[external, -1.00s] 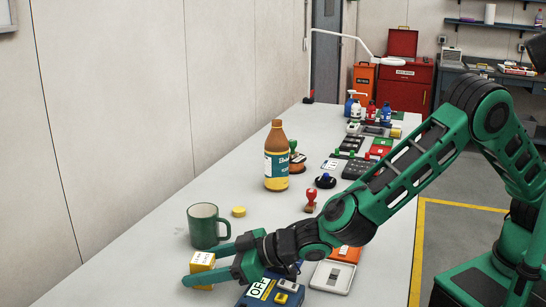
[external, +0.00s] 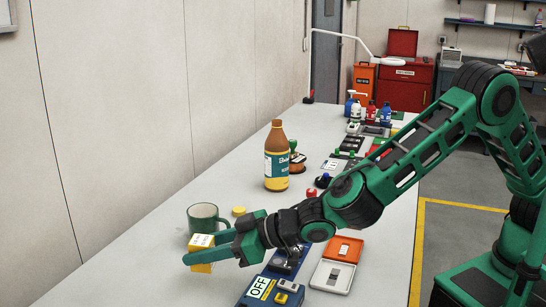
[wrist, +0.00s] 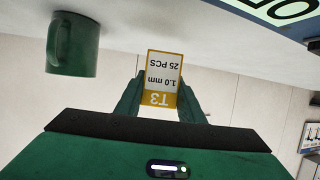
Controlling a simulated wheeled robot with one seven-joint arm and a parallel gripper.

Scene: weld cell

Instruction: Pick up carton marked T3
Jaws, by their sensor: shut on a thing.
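The carton marked T3 (wrist: 162,75) is a small yellow box with a white label, upside down in the wrist view. Its label reads T3, 1.0 mm, 25 PCS. In the external view the carton (external: 201,252) is at the near left of the table. My gripper (wrist: 160,95) is shut on the carton, one green finger on each side. In the external view my gripper (external: 205,248) appears to hold it a little above the table; the gap beneath is hard to judge. One finger hides part of the carton there.
A green mug (external: 203,214) stands just behind the carton. A blue box marked OFF (external: 258,288) and an open orange-lidded case (external: 332,275) lie to the right. A brown-and-yellow bottle (external: 276,160) stands farther back. The table's left front area (external: 130,275) is clear.

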